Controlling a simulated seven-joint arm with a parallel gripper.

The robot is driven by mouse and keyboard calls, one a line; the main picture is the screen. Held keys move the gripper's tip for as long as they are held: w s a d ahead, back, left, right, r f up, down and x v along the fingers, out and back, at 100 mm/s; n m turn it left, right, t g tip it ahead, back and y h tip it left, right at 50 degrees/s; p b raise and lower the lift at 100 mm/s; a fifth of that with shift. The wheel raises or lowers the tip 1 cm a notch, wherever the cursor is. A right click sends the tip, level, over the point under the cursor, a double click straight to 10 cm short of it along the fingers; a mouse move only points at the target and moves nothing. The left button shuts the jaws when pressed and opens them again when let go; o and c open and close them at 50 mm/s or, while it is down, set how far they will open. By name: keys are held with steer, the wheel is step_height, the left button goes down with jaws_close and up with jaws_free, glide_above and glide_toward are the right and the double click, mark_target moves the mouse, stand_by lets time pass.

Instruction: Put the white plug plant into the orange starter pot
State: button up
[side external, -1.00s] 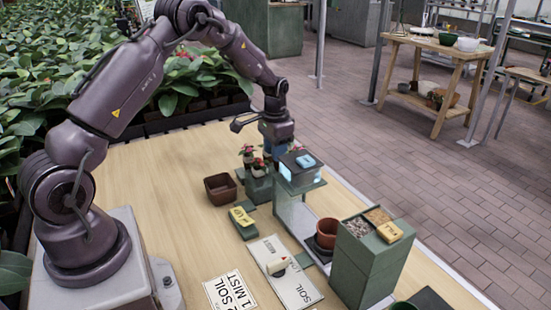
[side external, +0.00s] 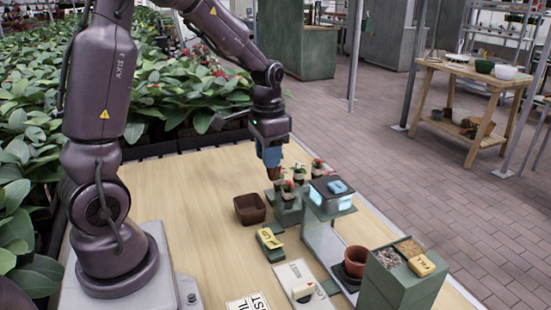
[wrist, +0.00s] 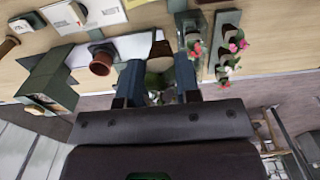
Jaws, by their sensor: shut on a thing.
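My gripper (side external: 271,158) is shut on a small plug plant and holds it up near the left back of the plant trays. The plug's brown base (side external: 274,173) shows just under the fingertips. In the wrist view my gripper (wrist: 158,88) has green leaves (wrist: 158,66) between its fingers; the flower colour cannot be made out. The orange starter pot (side external: 356,262) is the terracotta round pot standing upright on a dark pad, right of and nearer than my gripper. It also shows in the wrist view (wrist: 101,63), left of the fingers. Its inside is partly hidden.
Green plant trays (side external: 289,212) hold several red-flowered plugs. A dark device with a lit front and blue block (side external: 338,187) stands between trays and pot. A green bin with gravel and soil (side external: 390,285) stands right of the pot. A brown square pot (side external: 250,209) sits on open table.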

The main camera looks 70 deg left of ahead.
steer(key=r, duration=0.4)
steer(key=shift+w+d, duration=0.4)
steer(key=w+d+m, duration=0.3)
steer(key=w+d, duration=0.2)
steer(key=d, duration=0.4)
steer(key=w+d+m, duration=0.3)
steer(key=w+d, duration=0.3)
steer(key=d, duration=0.3)
steer(key=shift+a+f, duration=0.15)
steer(key=shift+f, duration=4.3)
steer(key=shift+a+f, duration=0.1)
steer(key=shift+f, duration=4.3)
steer(key=shift+f, duration=0.15)
steer(key=o, duration=1.5)
steer(key=shift+c, duration=0.2)
